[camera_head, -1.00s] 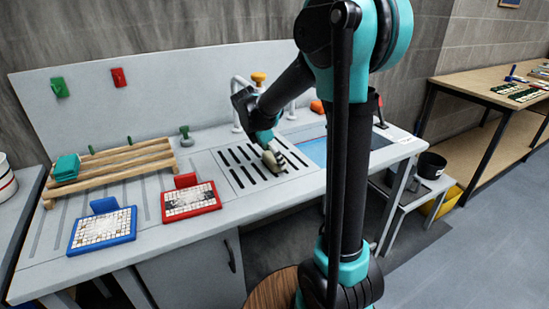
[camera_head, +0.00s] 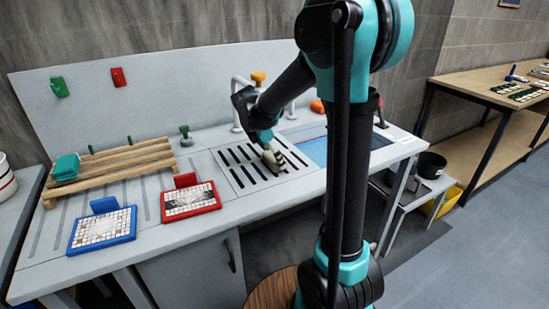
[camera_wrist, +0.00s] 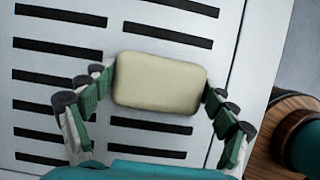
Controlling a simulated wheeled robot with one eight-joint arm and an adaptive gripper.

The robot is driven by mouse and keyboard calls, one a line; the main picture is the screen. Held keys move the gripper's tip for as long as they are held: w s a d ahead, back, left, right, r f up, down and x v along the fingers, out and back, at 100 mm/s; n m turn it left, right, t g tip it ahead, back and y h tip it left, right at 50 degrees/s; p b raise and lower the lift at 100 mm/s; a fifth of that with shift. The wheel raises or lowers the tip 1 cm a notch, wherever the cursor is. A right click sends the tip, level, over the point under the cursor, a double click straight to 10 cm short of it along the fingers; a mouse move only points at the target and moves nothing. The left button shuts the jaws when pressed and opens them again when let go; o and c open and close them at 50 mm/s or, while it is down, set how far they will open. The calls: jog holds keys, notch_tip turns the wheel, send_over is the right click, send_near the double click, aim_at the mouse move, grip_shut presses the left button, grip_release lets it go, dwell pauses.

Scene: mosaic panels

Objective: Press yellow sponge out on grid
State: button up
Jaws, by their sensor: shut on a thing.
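My gripper (camera_wrist: 161,88) is shut on the yellow sponge (camera_wrist: 158,82), a pale yellowish block with rounded corners, held at both ends between the green-padded fingers. In the head view the sponge (camera_head: 269,159) is at the tip of my gripper (camera_head: 272,155), over the slotted grid (camera_head: 232,172). The grid (camera_wrist: 150,15) is a light plate with dark slots, seen behind the sponge in the wrist view. I cannot tell whether the sponge touches the grid.
A blue basin (camera_head: 313,149) lies right of the grid. A red-framed panel (camera_head: 190,201) and a blue-framed panel (camera_head: 103,230) lie to its left. A wooden rack (camera_head: 110,168) with a teal cloth (camera_head: 66,167) stands behind them. A tap (camera_head: 237,97) rises at the back.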

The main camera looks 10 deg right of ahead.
jog(key=shift+r, duration=3.5)
jog(key=shift+s, duration=0.1)
